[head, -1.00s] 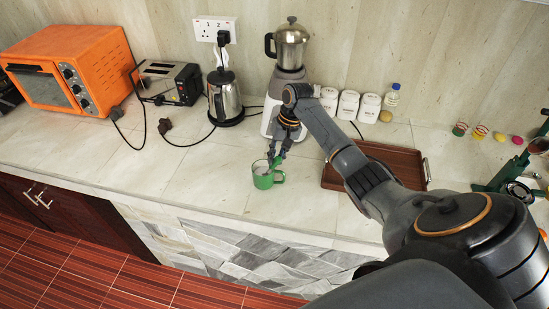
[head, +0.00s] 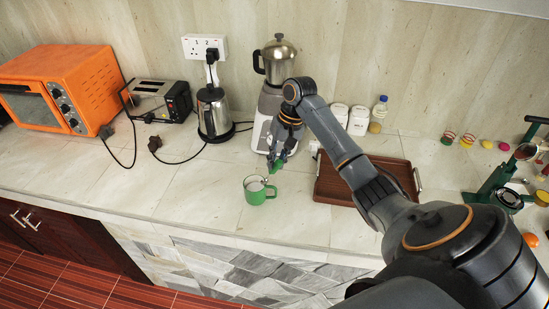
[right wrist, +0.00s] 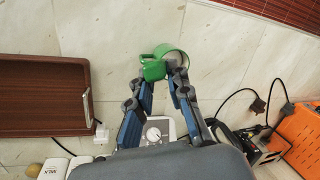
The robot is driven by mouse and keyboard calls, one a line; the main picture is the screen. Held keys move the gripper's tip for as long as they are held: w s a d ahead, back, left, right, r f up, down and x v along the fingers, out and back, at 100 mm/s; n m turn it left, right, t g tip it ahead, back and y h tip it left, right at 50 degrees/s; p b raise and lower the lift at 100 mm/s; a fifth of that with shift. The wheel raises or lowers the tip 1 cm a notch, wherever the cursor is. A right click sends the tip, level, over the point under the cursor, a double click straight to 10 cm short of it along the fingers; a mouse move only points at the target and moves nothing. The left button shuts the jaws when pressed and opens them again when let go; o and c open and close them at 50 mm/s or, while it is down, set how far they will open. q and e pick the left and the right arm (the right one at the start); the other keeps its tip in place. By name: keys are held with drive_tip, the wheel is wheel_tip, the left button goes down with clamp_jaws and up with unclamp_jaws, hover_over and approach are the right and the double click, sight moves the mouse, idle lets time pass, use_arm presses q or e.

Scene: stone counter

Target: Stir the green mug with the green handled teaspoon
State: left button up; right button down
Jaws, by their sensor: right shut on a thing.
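The green mug (head: 257,195) stands upright on the counter, with its handle toward the right in the head view. It also shows beyond my fingertips in the right wrist view (right wrist: 184,58). My right gripper (head: 276,161) is shut on the green handle of the teaspoon (head: 276,168), just behind and right of the mug. The green handle also shows between the fingertips in the right wrist view (right wrist: 153,71). The spoon's metal end is small and points toward the mug; I cannot tell whether it is inside. My left gripper is not in view.
A blender (head: 270,98) stands close behind my right gripper. A brown tray (head: 340,192) lies to the right under my arm. A kettle (head: 213,114), toaster (head: 158,99) and orange oven (head: 85,80) stand left. The counter left of the mug is clear.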

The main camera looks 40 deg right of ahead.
drive_tip(key=shift+r, duration=0.1)
idle(0.5)
drive_tip(key=shift+r, duration=2.45)
